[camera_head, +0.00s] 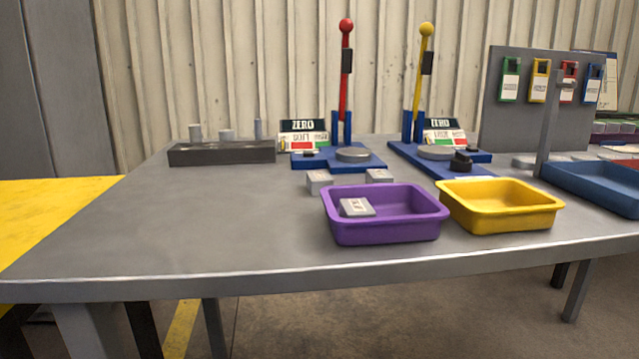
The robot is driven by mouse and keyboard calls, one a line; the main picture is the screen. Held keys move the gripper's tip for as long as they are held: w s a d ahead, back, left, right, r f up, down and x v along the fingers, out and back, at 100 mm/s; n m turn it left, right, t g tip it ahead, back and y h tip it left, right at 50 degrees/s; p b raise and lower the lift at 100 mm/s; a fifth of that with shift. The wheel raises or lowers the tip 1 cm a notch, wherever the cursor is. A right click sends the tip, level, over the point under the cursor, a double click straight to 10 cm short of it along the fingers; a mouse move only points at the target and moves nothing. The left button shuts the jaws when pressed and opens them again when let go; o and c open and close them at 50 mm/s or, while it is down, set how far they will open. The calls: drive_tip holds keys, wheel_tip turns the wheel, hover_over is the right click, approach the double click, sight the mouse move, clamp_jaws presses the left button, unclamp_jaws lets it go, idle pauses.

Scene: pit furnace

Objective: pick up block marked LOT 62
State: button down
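Three small grey blocks show in the head view, and their markings are too small to read. One block (357,207) with a pale label on top lies inside the purple tray (385,234), toward its left side. A second block (319,181) sits on the grey table (180,225) behind the tray's left corner. A third block (379,176) sits on the table behind the tray, a little to the right. I cannot tell which one is LOT 62. My gripper is not in view.
An empty yellow tray (500,221) stands right of the purple one. Behind are two blue-based devices with a red lever (344,75) and a yellow lever (419,80). A dark holder (222,153) stands back left; a blue tray (600,188) lies right. The table's left front is clear.

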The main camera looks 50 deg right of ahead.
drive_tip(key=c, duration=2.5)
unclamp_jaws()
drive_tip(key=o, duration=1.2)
